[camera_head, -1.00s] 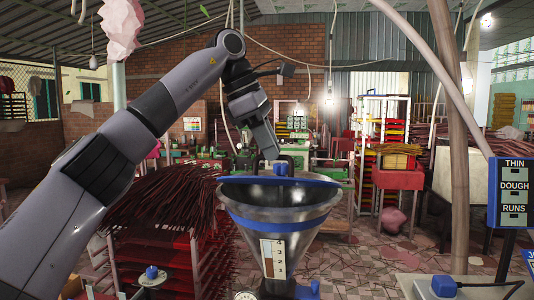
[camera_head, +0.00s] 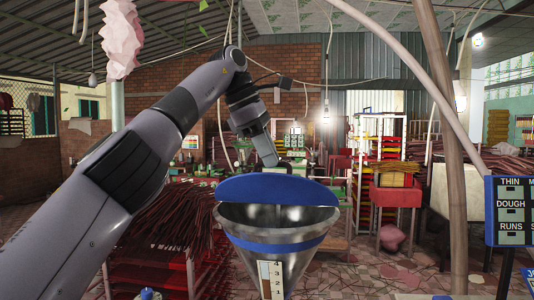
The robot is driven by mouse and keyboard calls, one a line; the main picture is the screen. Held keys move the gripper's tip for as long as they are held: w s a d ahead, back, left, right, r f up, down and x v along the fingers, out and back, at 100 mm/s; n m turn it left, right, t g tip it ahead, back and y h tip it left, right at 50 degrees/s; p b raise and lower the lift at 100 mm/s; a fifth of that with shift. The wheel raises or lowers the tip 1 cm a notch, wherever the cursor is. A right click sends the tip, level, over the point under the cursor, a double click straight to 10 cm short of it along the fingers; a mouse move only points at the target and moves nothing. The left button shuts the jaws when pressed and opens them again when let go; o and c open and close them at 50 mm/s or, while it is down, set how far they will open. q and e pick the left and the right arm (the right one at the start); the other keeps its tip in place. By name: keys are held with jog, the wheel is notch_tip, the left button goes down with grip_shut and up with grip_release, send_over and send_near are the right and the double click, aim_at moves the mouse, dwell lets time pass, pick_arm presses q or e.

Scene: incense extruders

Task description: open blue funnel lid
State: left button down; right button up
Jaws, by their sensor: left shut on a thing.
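The metal funnel (camera_head: 277,234) stands in front of me with a blue band round it and a numbered scale on its front. Its blue lid (camera_head: 278,189) is raised at the far side of the rim, tilted up, so the steel inside of the funnel shows. My left gripper (camera_head: 270,162) is behind the lid's upper edge, shut; its fingertips and the lid's handle are hidden by the lid. My right gripper is not in view.
A sign reading THIN, DOUGH, RUNS (camera_head: 510,211) stands at the right. A wooden pole (camera_head: 457,160) rises left of it. Bundles of dark red sticks (camera_head: 160,212) lie on racks at the left, under my arm.

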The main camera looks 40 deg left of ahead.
pick_arm(q)
jog(key=shift+w+a+f, duration=0.2)
jog(key=shift+f, duration=0.1)
